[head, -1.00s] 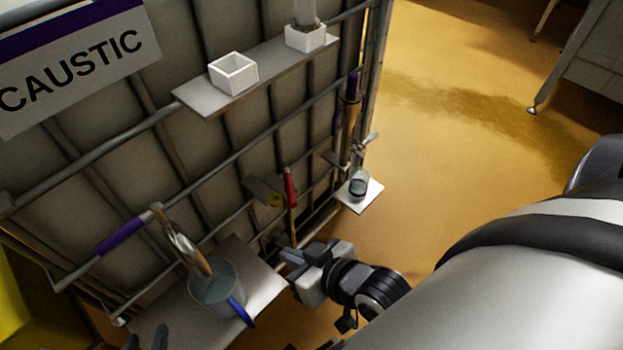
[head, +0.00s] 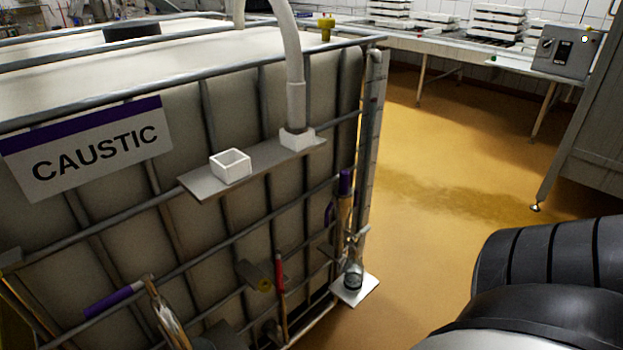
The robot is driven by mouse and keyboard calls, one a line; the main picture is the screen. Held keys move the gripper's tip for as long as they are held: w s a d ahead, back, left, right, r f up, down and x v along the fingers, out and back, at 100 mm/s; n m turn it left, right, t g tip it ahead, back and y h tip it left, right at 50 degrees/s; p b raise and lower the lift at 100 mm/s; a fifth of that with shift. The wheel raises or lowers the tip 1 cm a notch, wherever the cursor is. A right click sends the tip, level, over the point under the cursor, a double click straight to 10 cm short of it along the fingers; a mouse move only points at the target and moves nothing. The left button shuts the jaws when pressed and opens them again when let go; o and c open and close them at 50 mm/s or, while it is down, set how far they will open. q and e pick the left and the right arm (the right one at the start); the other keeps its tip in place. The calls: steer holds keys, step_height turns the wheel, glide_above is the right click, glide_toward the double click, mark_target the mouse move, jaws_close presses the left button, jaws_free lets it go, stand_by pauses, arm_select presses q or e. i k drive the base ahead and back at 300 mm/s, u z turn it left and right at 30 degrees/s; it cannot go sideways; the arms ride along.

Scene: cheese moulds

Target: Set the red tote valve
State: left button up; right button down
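The tote valve has a red handle (head: 281,285) that stands nearly upright low on the front of the caged tote (head: 225,105). The tote carries a white and purple CAUSTIC sign (head: 95,150). The dark valve body (head: 270,332) below the handle is partly visible near the bottom edge of the head view. Neither gripper is in view. A thick dark and light section of my arm fills the lower right corner.
A shelf (head: 205,184) on the cage holds a small white open box (head: 231,166) and a white hose socket (head: 297,138). The yellow floor (head: 440,170) to the right is largely clear.

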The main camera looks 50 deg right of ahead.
mark_target(279, 276)
steer(key=u, duration=1.4)
steer(key=k, duration=0.15)
steer(key=z, duration=2.1)
steer(key=i, duration=0.25)
steer(key=z, duration=0.05)
